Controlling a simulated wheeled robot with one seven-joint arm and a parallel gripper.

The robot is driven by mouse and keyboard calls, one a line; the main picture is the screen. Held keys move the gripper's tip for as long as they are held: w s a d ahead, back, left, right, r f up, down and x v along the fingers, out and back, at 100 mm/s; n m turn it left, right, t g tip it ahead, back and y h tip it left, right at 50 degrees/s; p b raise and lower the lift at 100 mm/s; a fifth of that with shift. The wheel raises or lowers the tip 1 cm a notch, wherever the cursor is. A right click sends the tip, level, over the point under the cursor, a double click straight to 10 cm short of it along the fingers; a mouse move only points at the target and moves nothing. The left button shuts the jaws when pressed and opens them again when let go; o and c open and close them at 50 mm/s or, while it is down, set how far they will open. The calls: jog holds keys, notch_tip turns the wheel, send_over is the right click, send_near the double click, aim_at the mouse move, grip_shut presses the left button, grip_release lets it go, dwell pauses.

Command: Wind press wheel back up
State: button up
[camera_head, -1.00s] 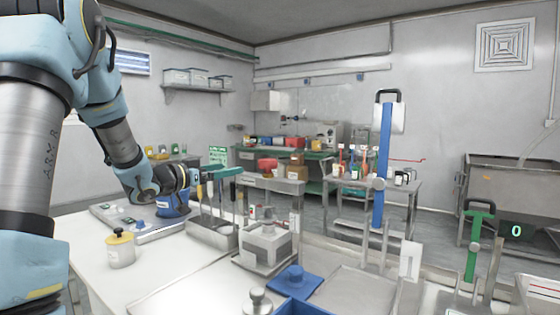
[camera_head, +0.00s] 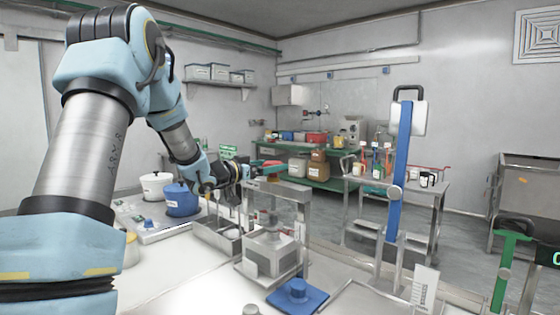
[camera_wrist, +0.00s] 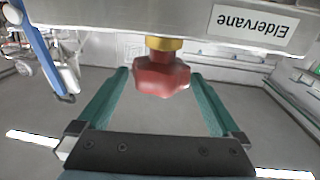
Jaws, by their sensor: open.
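The press wheel (camera_wrist: 162,76) is a red lobed knob with a yellow collar, in the wrist view. It joins a grey bar (camera_wrist: 130,25) bearing an upside-down "Eldervane" label. My gripper (camera_wrist: 158,78) is open, with one green finger on each side of the wheel and a visible gap to both. In the head view, my gripper (camera_head: 268,168) is at the top of the press frame (camera_head: 284,187), and only a little red of the wheel shows there. A grey block (camera_head: 268,255) sits low inside the frame.
A tool holder (camera_head: 215,236) stands left of the press, near a blue pot (camera_head: 181,200) and a white pot (camera_head: 155,186). A blue lid (camera_head: 298,295) lies in front. A tall blue lever (camera_head: 399,170) stands to the right.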

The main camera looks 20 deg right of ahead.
aim_at(279, 163)
jog(key=shift+p+x, duration=0.45)
jog(key=shift+x, duration=1.6)
jog(key=shift+c, duration=0.2)
jog(key=c, duration=1.2)
jog(key=shift+f+n+t+b, duration=0.2)
jog(key=shift+n+t+b, duration=0.15)
jog(key=shift+b, duration=0.5)
